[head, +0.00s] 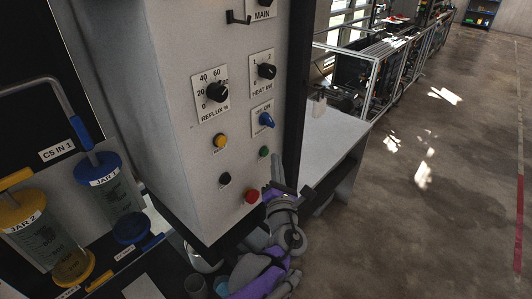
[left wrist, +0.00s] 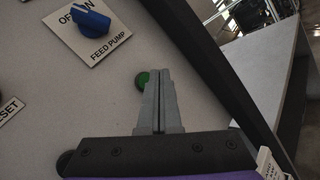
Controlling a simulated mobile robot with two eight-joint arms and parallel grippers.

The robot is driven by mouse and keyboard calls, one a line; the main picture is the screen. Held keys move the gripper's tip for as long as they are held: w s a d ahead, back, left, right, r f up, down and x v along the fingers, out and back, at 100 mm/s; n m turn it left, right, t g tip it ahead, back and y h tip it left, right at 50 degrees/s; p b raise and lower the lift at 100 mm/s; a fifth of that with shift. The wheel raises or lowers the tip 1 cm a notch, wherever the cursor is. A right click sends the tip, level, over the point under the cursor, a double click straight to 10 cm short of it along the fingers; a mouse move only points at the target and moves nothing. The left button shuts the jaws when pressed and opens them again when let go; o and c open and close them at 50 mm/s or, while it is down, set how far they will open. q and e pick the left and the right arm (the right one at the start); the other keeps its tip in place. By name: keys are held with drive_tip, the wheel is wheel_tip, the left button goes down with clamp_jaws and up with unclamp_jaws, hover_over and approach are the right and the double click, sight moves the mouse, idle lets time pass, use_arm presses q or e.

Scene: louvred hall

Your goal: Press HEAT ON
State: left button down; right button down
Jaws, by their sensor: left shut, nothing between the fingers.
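The grey-white control panel (head: 237,155) carries a green button (head: 264,152) at its lower right, below the blue FEED PUMP switch (head: 266,120). No HEAT ON label is readable beside any button. In the left wrist view the green button (left wrist: 142,80) shows just left of my fingertips, partly covered by them. My left gripper (head: 276,184) is shut and empty, in front of the panel's lower right edge, below the green button in the head view. Its closed fingers also show in the left wrist view (left wrist: 158,76). I cannot tell whether they touch the panel. My right gripper is out of view.
A yellow button (head: 220,141), a black button (head: 225,179) and a red button (head: 251,195) sit near the green one. HEAT kW (head: 266,72) and REFLUX % (head: 216,92) dials are above. Jars (head: 110,184) stand left; a grey bench (head: 335,135) is at right.

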use_arm(q)
drive_tip(key=s+d, duration=0.1)
drive_tip(key=d, duration=0.1)
drive_tip(key=s+d, duration=0.1)
drive_tip(key=shift+s+d, duration=0.35)
drive_tip(key=shift+s, duration=0.05)
drive_tip(key=shift+f, duration=0.1)
idle(0.5)
